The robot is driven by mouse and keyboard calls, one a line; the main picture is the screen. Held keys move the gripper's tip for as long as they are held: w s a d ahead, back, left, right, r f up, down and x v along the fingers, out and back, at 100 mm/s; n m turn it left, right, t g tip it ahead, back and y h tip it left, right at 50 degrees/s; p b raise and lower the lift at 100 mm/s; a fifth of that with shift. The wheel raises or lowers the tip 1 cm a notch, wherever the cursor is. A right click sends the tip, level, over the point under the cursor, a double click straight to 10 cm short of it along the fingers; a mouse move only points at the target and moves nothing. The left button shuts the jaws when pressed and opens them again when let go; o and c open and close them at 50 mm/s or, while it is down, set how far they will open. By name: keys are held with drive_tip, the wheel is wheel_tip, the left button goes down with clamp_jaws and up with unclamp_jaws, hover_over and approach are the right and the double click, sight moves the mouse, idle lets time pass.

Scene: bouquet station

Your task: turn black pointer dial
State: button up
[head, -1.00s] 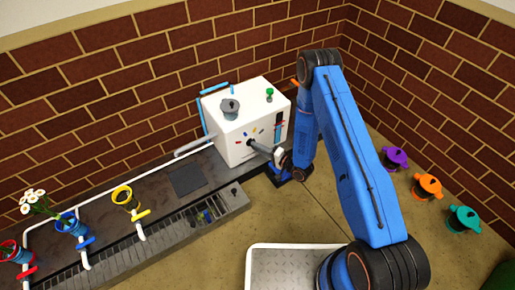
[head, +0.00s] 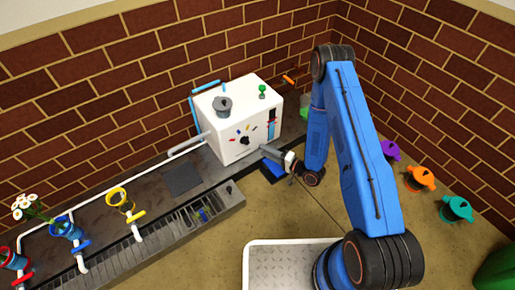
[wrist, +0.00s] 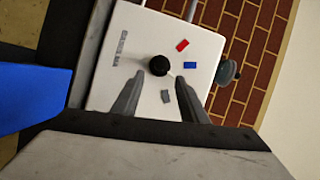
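The black pointer dial (head: 244,140) is a round knob on the front face of the white box (head: 228,150), with small coloured marks around it. The wrist view shows the dial (wrist: 157,65) just beyond my fingertips, with red (wrist: 182,45), blue (wrist: 190,65) and grey (wrist: 167,97) marks near it. Which way its pointer faces is hard to tell. My gripper (wrist: 160,85) is open and empty, its two fingers apart. In the head view my gripper (head: 263,148) is right of the dial, apart from it.
A grey knob (head: 222,104) and a green knob (head: 262,91) stand on top of the box. Yellow (head: 119,199) and blue (head: 66,228) holders with taps line the counter at left. Purple, orange (head: 419,178) and teal pots stand at right. A white tray (head: 290,243) is in front.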

drive_tip(key=v, duration=0.8)
drive_tip(key=shift+s+d, duration=0.2)
drive_tip(key=shift+d, duration=0.15)
